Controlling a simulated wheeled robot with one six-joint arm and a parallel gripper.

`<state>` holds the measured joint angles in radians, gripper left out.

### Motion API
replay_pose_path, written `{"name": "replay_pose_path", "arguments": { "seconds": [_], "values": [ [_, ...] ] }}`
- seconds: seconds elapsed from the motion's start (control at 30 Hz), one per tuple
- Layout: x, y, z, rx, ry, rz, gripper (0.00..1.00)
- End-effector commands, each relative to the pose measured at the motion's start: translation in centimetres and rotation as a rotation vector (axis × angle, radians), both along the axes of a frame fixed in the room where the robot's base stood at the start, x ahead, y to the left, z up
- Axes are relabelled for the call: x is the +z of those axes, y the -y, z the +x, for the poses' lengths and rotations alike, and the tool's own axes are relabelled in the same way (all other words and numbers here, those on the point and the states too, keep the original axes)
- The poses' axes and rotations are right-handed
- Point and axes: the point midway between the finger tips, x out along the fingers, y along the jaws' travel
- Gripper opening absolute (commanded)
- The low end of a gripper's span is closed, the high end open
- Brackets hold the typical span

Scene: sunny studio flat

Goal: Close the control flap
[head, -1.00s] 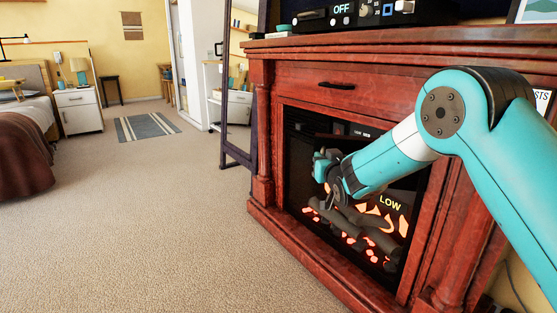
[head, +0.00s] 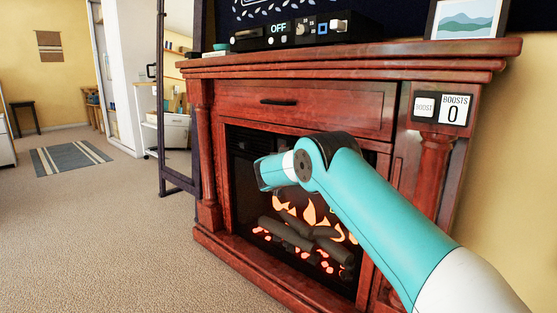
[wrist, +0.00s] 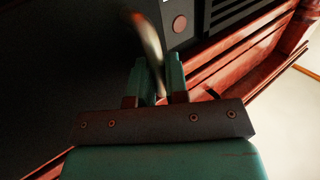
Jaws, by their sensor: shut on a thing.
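The fireplace insert (head: 239,142) is dark, with glowing logs below. In the wrist view, a broad dark panel (wrist: 60,70), apparently the control flap, fills the left side. A thin curved metallic handle (wrist: 150,42) runs down between the teal fingertips of my gripper (wrist: 158,80), which is shut on it. Beside it are a dark strip with a round reddish button (wrist: 180,24) and a slotted grille (wrist: 229,10). In the head view my gripper (head: 263,173) is at the upper part of the insert; my arm hides the flap there, so its angle is unclear.
The red wooden mantel (head: 400,62) carries a black control box (head: 300,32) reading OFF and a framed picture (head: 466,18). A drawer (head: 305,105) sits above the insert. A sign (head: 440,107) reads BOOSTS 0. A dark-framed mirror (head: 162,100) stands left.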

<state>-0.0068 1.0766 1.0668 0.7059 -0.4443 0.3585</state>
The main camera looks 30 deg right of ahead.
Motion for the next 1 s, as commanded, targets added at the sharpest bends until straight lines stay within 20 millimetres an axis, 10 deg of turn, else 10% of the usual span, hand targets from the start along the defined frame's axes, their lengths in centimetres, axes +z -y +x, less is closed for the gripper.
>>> {"name": "replay_pose_path", "arguments": {
  "seconds": [0.53, 0.63, 1.0],
  "values": [
    [1.5, 0.1, 0.2, 0.009, 0.026, -0.01, 0.0],
    [1.5, 0.2, 0.2, 0.006, 0.026, -0.01, 0.37],
    [1.6, 1.0, 0.0, -0.006, 0.027, -0.011, 0.38]
  ]
}}
